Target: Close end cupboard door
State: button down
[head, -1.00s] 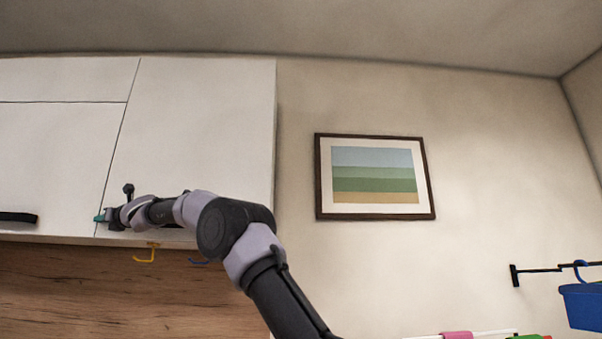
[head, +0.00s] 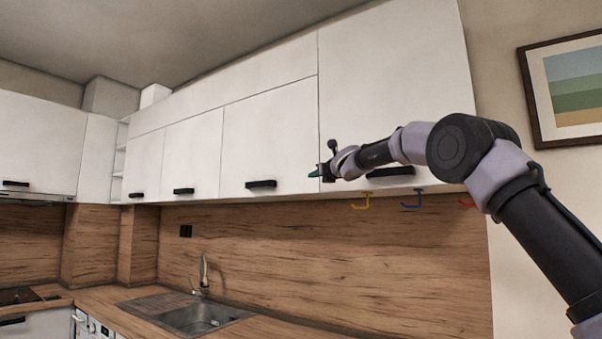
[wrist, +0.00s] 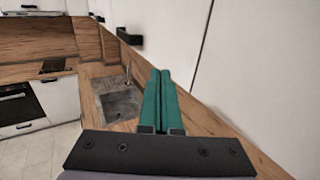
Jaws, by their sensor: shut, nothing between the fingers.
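The end cupboard door (head: 395,85) is the tall white door at the right end of the upper row in the head view. It looks flush with its neighbour, with only a thin seam between them. Its black handle (head: 392,171) is partly behind my arm. My gripper (head: 316,173) is at the door's lower left corner, by the seam. In the wrist view its green fingers (wrist: 160,100) are shut together with nothing between them. The door's white face (wrist: 255,75) is close on the right there. Whether the fingers touch it, I cannot tell.
Other upper doors (head: 270,135) with black handles run to the left. Yellow (head: 362,202) and blue (head: 411,203) hooks hang under the cupboards. A sink (head: 200,317) is set in the worktop below. A framed picture (head: 570,90) hangs on the right wall.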

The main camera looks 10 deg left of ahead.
jog(key=s+a, duration=0.2)
jog(key=s, duration=0.5)
jog(key=shift+a, duration=0.4)
jog(key=s+d+f+n+g+h, duration=0.1)
jog(key=s+d+f+n+h, duration=0.15)
jog(key=s+d+n, duration=0.65)
jog(key=s+d+f+n+g+h, duration=0.15)
jog(key=s+d+f+n, duration=0.25)
jog(key=s+d+n, duration=0.55)
jog(key=s+d+f+n+g+h, duration=0.2)
jog(key=s+d+f, duration=0.8)
jog(key=d, duration=0.4)
jog(key=s+d+f+n+g+h, duration=0.2)
jog(key=s+d+f+n+h, duration=0.1)
jog(key=s+d+f, duration=0.7)
jog(key=s+d, duration=0.2)
jog(key=d, duration=0.1)
jog(key=shift+d+f+n, duration=0.25)
jog(key=shift+d+n, duration=0.1)
